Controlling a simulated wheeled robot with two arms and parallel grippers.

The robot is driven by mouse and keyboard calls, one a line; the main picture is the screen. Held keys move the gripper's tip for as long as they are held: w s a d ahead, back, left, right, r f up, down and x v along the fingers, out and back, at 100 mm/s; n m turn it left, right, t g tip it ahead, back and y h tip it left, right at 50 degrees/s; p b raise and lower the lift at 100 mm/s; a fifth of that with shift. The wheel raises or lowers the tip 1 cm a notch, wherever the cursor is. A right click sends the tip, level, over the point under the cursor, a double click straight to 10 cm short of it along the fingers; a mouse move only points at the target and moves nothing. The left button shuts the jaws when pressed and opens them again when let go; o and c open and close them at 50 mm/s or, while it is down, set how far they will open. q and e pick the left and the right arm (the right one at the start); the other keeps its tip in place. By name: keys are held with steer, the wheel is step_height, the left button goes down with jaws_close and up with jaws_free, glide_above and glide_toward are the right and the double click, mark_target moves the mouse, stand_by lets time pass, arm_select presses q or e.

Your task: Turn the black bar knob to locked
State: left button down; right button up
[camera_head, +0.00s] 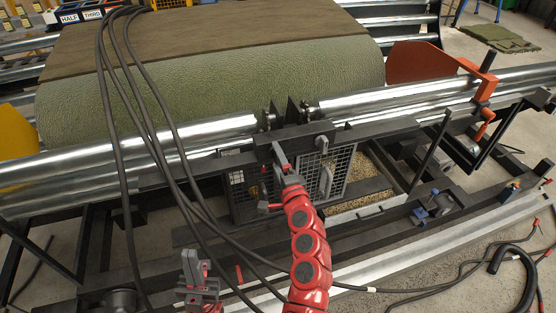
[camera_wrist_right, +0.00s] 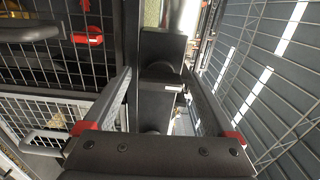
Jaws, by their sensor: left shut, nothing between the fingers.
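My right gripper (camera_head: 279,155) is at the end of the red arm, against the black frame in front of the rollers. In the right wrist view its two fingers are spread, one on each side of a dark rounded piece (camera_wrist_right: 158,71), which looks like the black bar knob, on a black plate (camera_wrist_right: 152,108). I cannot tell whether the fingers touch it. A small white label (camera_wrist_right: 168,88) shows beside it. The knob's angle and any locked marking are not clear. In the head view the gripper covers that spot. My left gripper (camera_head: 196,268) is shut and empty, low in the picture.
A wide green turf roll (camera_head: 220,85) lies behind the shiny rollers (camera_head: 130,160). Mesh guard panels (camera_head: 335,172) stand beside my right gripper. Black cables (camera_head: 150,130) hang across the left side. An orange plate (camera_head: 410,62) is at the right. More cables lie on the floor.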

stand_by(0.3)
steer(key=v, duration=1.7)
steer(key=shift+s+p, duration=0.2)
steer(key=shift+p, duration=0.2)
